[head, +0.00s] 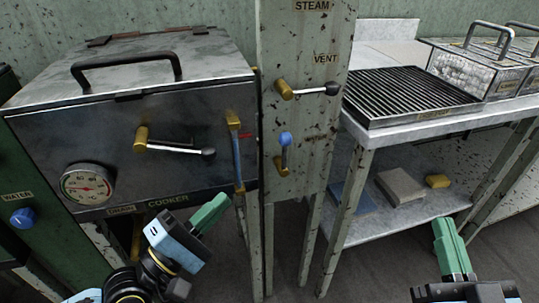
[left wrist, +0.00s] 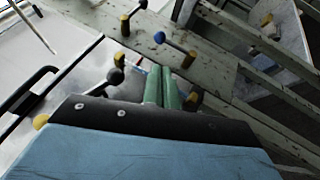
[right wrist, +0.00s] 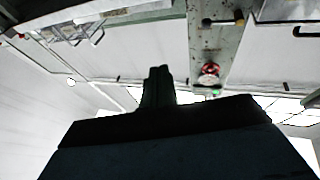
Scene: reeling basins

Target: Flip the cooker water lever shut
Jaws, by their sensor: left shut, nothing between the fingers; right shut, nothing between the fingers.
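A lever with a blue knob (head: 285,139) and a brass pivot is on the pale post just right of the cooker (head: 100,135). Its knob points up above the pivot; its small label is too blurred to read. It also shows in the left wrist view as a blue-knobbed lever (left wrist: 181,47). At far left, a blue knob (head: 22,218) sits under a WATER label. My left gripper (head: 212,211) is shut and empty, below and left of the post lever, in front of the cooker's lower right. My right gripper (head: 452,243) is shut and empty at lower right, apart from everything.
A black-knobbed lever (head: 180,150) and a gauge (head: 87,186) are on the cooker front. A sight tube (head: 237,155) stands at its right edge. The VENT lever (head: 307,89) is above the blue-knobbed one. A table with a grate (head: 410,95) stands right.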

